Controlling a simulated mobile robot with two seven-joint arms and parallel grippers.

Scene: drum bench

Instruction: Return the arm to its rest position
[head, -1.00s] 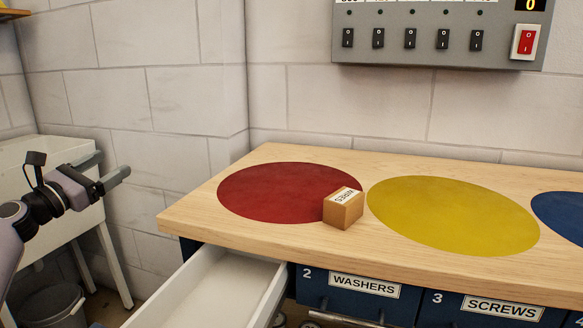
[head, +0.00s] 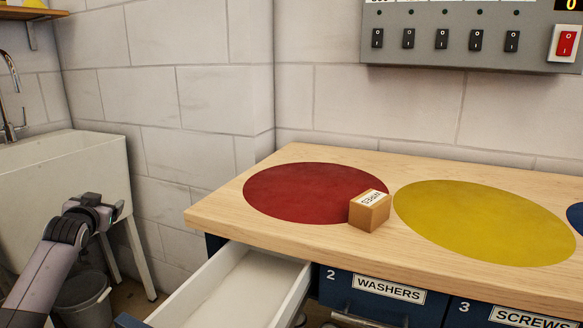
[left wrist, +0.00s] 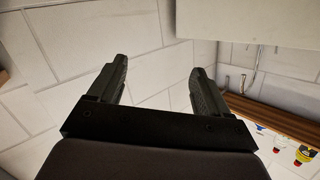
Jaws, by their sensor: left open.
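My left gripper (left wrist: 158,88) shows in the left wrist view with its two dark fingers apart and nothing between them. In the head view my left arm comes in at the lower left, and its gripper (head: 92,205) is in front of the white sink, apart from the bench (head: 215,208). The finger tips are hard to make out there. My right gripper is in neither view.
An open, empty-looking white drawer (head: 240,290) juts out below the bench. A white sink (head: 60,170) and grey bin (head: 85,298) stand left.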

